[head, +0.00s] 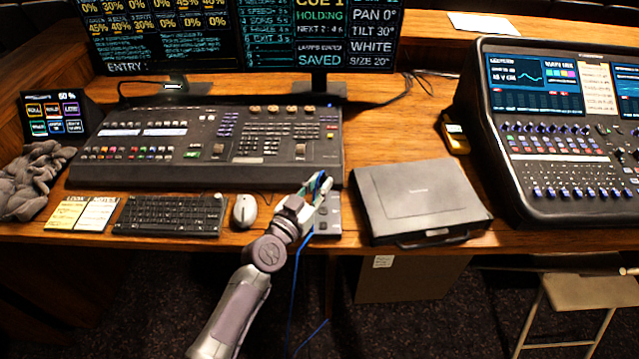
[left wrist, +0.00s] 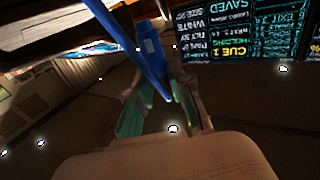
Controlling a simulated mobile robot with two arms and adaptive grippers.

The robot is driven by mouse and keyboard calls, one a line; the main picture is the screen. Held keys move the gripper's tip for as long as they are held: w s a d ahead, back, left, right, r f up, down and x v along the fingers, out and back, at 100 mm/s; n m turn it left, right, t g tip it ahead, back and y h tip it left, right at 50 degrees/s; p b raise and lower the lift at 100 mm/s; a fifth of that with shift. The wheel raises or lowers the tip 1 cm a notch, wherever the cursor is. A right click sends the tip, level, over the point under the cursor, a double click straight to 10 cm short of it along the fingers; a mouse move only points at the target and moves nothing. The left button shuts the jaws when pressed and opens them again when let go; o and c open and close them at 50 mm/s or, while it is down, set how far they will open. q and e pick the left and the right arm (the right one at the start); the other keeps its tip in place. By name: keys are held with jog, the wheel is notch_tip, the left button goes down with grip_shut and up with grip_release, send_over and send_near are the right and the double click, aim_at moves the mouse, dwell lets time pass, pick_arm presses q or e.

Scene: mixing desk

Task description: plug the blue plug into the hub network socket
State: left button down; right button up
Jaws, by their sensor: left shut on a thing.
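My left gripper (head: 320,184) is shut on the blue plug, above the desk's front edge, between the mouse and the closed laptop. In the head view the fingers mostly hide the plug. A thin blue cable (head: 301,262) hangs from the gripper to the floor. In the left wrist view the blue plug (left wrist: 151,45) and its cable show beyond and between the teal finger pads of my left gripper (left wrist: 168,98). A small grey box (head: 329,217), which looks like the hub, lies just below and behind the gripper. I cannot make out its network socket. My right gripper is not in view.
A lighting desk (head: 215,145) stands behind the gripper. A white mouse (head: 244,210) and a keyboard (head: 170,215) lie left. A closed laptop (head: 420,195) lies right, before an audio mixer (head: 570,140). A grey cloth (head: 35,180) is far left.

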pick_arm(q)
notch_tip(320, 180, down, 3)
jog(key=shift+b, duration=1.15)
jog(key=shift+f+b, duration=0.95)
jog(key=shift+f, duration=0.2)
jog(key=shift+f+b, duration=0.65)
jog(key=shift+b, duration=0.05)
jog(key=c, duration=1)
grip_release()
